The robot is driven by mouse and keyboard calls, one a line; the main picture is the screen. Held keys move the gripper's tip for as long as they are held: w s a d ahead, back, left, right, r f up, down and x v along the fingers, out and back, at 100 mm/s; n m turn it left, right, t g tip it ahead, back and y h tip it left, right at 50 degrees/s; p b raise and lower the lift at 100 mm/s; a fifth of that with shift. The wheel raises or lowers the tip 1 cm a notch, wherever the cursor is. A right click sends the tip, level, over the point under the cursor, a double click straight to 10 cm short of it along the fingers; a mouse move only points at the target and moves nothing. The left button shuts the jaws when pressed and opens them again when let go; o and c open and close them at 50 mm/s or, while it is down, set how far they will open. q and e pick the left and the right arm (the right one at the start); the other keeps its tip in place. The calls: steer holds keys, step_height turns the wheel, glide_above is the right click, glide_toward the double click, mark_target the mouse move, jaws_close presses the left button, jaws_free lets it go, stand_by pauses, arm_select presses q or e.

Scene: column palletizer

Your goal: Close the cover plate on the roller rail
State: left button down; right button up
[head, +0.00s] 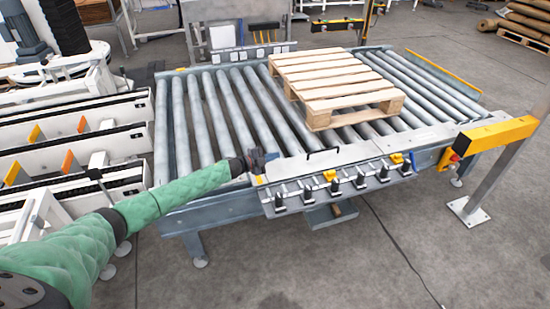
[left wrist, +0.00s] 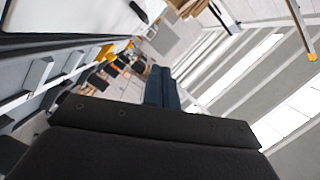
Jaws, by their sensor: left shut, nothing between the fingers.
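The cover plate (head: 345,154) is a long light-grey strip with a black handle along the near edge of the roller conveyor. A rail (head: 330,190) with several black fittings and yellow pieces lies exposed on its near side. I cannot tell the plate's exact tilt. My left gripper (head: 264,160) is shut and empty at the plate's left end, close to the rollers; whether it touches the plate is unclear. In the left wrist view its dark-blue fingers (left wrist: 162,88) are together, with yellow and black fittings to their left. My right gripper is not in view.
A wooden pallet (head: 335,88) rests on the rollers behind the plate. A yellow-topped post (head: 500,135) stands to the right. White machine frames (head: 75,150) stand close on the left. The floor in front of the conveyor is mostly clear, with a thin cable.

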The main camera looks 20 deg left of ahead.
arm_select(q)
steer(key=w+a+f+n, duration=0.1)
steer(key=w+a+f+n+b, duration=0.1)
steer(key=w, duration=0.1)
steer(key=shift+g, duration=0.4)
steer(key=shift+w+a+f, duration=0.1)
steer(key=shift+a+f, duration=0.1)
steer(key=shift+w+a+f+b, duration=0.45)
steer(key=shift+w+f+b, duration=0.25)
steer(key=shift+b, duration=0.3)
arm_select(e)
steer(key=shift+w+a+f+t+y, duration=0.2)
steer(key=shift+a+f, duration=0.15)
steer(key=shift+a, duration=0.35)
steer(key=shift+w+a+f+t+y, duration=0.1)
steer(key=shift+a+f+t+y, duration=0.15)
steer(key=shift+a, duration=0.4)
arm_select(q)
steer(key=shift+r, duration=0.1)
